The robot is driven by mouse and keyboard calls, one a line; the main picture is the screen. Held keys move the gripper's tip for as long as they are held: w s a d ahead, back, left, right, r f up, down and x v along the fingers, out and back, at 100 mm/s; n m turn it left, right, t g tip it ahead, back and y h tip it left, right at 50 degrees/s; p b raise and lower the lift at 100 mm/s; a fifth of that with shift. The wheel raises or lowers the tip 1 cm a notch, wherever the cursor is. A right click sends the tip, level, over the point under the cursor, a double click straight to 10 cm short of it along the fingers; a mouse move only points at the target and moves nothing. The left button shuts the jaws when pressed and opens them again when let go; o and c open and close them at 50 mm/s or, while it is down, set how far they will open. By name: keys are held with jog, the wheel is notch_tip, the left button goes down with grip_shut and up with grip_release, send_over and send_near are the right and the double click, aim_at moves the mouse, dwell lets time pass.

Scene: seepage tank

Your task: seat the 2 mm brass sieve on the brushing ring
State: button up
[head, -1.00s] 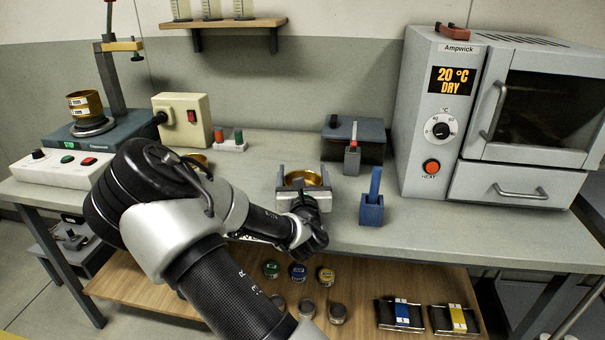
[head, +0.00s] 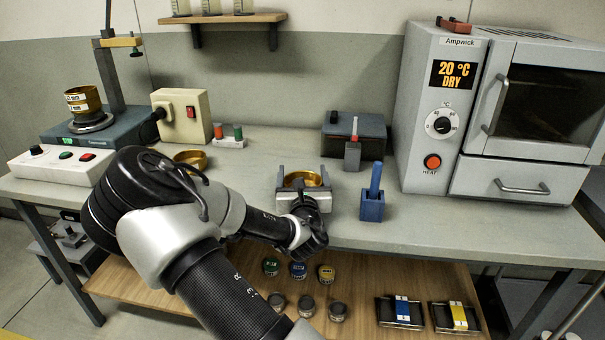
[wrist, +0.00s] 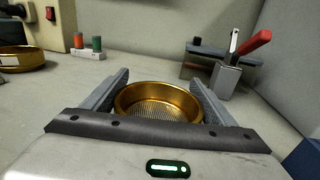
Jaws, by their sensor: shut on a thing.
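My gripper (head: 303,181) is shut on a brass sieve (head: 304,178), with one finger on each side of its round wall. In the wrist view the sieve (wrist: 160,103) sits level between the fingers, mesh floor visible and empty. No size label shows on it from here. I cannot make out a brushing ring; anything directly under the sieve is hidden by the gripper. I cannot tell whether the sieve touches a support below. Another brass round vessel (head: 190,159) sits on the bench to the left, with a white label in the wrist view (wrist: 20,60).
A labelled brass stack (head: 83,100) stands on the shaker at far left. A blue holder (head: 372,207) is right of the gripper, a grey brush holder (head: 352,155) behind it. The oven (head: 500,120) fills the right. The bench between brass vessel and gripper is clear.

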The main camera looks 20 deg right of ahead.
jog(key=shift+f, duration=0.25)
jog(key=o, duration=1.2)
jog(key=shift+s+a, duration=0.1)
jog(key=v, duration=0.4)
jog(key=p+v, duration=0.1)
jog(key=v, duration=0.3)
jog(key=p+v, duration=0.1)
jog(key=v, duration=0.2)
jog(key=shift+s+a+r, duration=0.15)
jog(key=shift+s+r, duration=0.2)
jog(key=shift+s, duration=0.05)
jog(key=p, duration=0.3)
jog(key=shift+s+a+r, duration=0.1)
jog(key=shift+a+r, duration=0.05)
jog(key=shift+r, duration=0.1)
jog(key=p+v, duration=0.1)
jog(key=p, duration=0.3)
jog(key=shift+s+f, duration=0.15)
jog(key=shift+s, duration=0.2)
jog(key=shift+s+a+p, duration=0.15)
jog(key=shift+s+p, duration=0.15)
jog(key=shift+p, duration=0.25)
jog(key=shift+s+a+f+p, duration=0.2)
jog(key=shift+s+a+p, duration=0.05)
jog(key=shift+s, duration=0.4)
jog(key=shift+s+a+f+p, duration=0.2)
jog(key=shift+s+a+p, duration=0.05)
jog(key=shift+s, duration=0.35)
